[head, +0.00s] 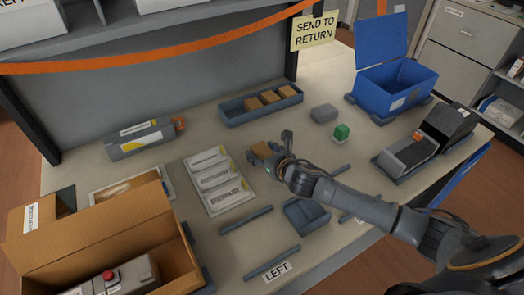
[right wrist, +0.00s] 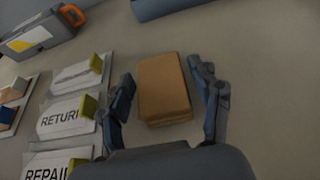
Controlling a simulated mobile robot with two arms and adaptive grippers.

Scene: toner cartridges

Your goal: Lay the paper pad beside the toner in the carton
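A brown block-like pad (right wrist: 164,88), which I take for the paper pad, lies on the table. It also shows in the head view (head: 262,150), partly hidden by my right gripper. My right gripper (right wrist: 168,100) is open, with a finger on either side of the pad and a visible gap to each. The open cardboard carton (head: 95,235) stands at the lower left of the head view. In it lies a grey unit with a red knob (head: 110,274), probably the toner, cut off by the frame edge. My left gripper is not in view.
A label card (head: 232,200) lies left of the pad. A grey tray with brown blocks (head: 232,117) is behind it. A grey cartridge (head: 140,145) is at the back left.

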